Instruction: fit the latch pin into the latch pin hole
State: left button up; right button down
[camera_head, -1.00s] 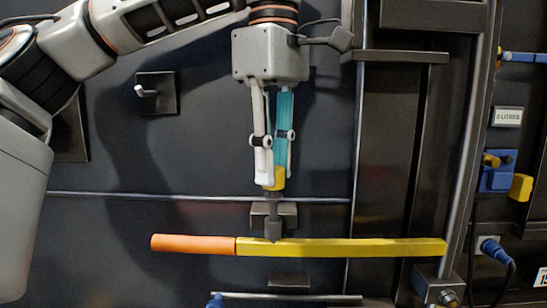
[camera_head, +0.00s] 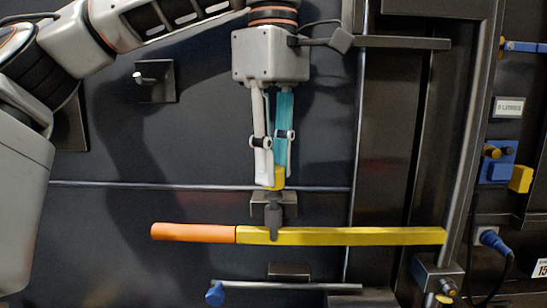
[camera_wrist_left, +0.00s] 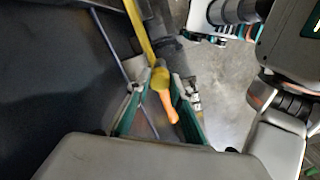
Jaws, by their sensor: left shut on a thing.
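The latch pin, with a yellow head (camera_head: 279,178) and a dark grey shaft, is held pointing down by my left gripper (camera_head: 273,178) in the head view. The gripper is shut on the head. The shaft's lower end overlaps the yellow bar with the orange handle (camera_head: 193,231); I cannot tell whether it touches it. In the left wrist view the yellow head (camera_wrist_left: 160,77) sits between the fingers of my left gripper (camera_wrist_left: 158,85), with the orange handle (camera_wrist_left: 168,106) beyond. The latch pin hole cannot be made out.
A grey bracket (camera_head: 288,200) sits on the dark panel behind the shaft. Below the bar are a rod with a blue knob (camera_head: 214,295) and a small block (camera_head: 289,270). A hook plate (camera_head: 155,82) is at upper left. A blue plug (camera_head: 490,238) is at right.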

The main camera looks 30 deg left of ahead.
pick_arm(q)
jog(key=shift+f, duration=0.85)
dwell(0.3)
jog(key=o, duration=1.2)
jog(key=shift+c, duration=0.2)
jog(key=shift+r, duration=0.1)
jog(key=shift+c, duration=0.4)
notch_tip(320, 180, up, 3)
jog(key=shift+f+p, duration=0.15)
jog(key=shift+p, duration=1.05)
jog(key=shift+r, duration=2.1)
